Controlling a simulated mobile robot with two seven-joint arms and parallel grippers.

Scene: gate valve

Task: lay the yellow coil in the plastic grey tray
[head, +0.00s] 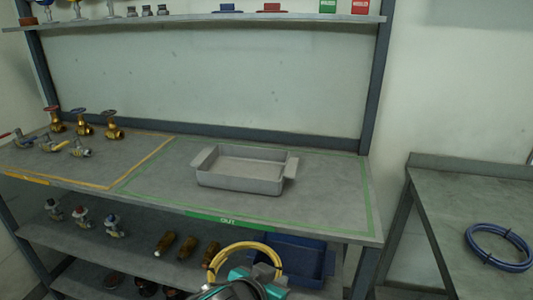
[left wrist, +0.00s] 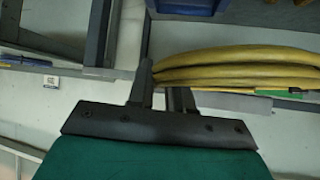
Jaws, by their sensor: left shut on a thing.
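The yellow coil (head: 270,249) is at the bottom middle of the head view, held up in front of the bench. My left gripper (head: 262,272) is shut on the coil's edge. In the left wrist view the coil (left wrist: 240,72) reaches to the right from between the fingers (left wrist: 165,90). The plastic grey tray (head: 240,184) stands on the bench top inside the green outline, and looks empty. It lies beyond and above the coil in the head view. My right gripper is not in view.
A blue bin (head: 300,258) is on the lower shelf behind the coil. The bench front edge carries a green label (head: 230,221). Brass valves (head: 82,122) stand at the bench's left. A blue coil (head: 498,247) lies on the right table. Bench top right of the tray is clear.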

